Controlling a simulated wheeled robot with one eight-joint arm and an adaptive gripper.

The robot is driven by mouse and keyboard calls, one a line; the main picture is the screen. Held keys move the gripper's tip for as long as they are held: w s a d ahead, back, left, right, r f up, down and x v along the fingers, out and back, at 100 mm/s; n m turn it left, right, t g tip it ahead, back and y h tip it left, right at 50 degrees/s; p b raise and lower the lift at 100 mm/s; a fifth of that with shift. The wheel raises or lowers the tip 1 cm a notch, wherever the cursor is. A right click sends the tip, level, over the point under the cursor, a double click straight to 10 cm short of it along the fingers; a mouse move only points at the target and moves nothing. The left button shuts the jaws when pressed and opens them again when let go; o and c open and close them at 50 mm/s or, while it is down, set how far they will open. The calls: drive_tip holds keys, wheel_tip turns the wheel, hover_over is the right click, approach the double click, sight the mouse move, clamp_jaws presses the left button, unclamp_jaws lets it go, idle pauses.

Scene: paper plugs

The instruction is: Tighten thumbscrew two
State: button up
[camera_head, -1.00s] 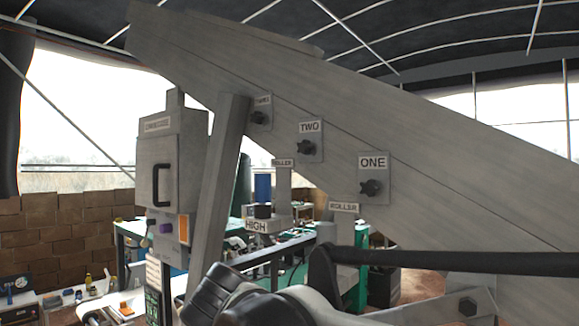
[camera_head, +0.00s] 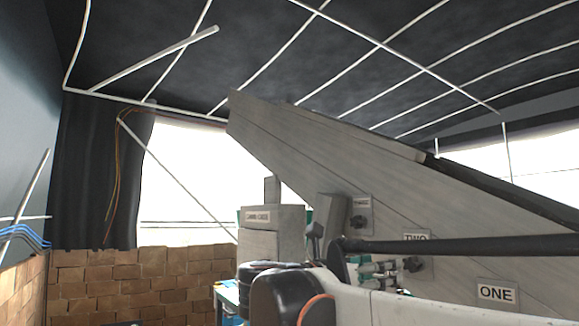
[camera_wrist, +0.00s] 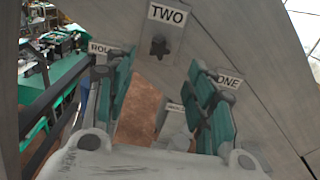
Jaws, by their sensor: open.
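Thumbscrew two (camera_wrist: 159,46) is a dark, lobed knob on a grey plate under the TWO label (camera_wrist: 167,14), fixed to the slanted grey beam. In the head view, thumbscrew two (camera_head: 413,264) sits just right of my gripper (camera_head: 378,268), its TWO label (camera_head: 416,238) partly cut off by my arm. In the wrist view, my gripper (camera_wrist: 160,68) is open and empty, its teal fingers spread wide. The knob appears above and between the fingertips, apart from them.
The ONE label (camera_head: 497,294) is lower right on the beam (camera_head: 330,140); its knob is hidden. Another thumbscrew (camera_head: 357,222) sits higher left. A grey box (camera_head: 272,232) stands left of the beam. A dark rail (camera_wrist: 60,95) runs left in the wrist view.

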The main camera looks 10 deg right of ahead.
drive_tip(key=p+x, duration=0.1)
drive_tip(key=x, duration=1)
drive_tip(key=shift+p, duration=0.4)
drive_tip(key=shift+f, duration=0.1)
drive_tip(key=c, duration=1.1)
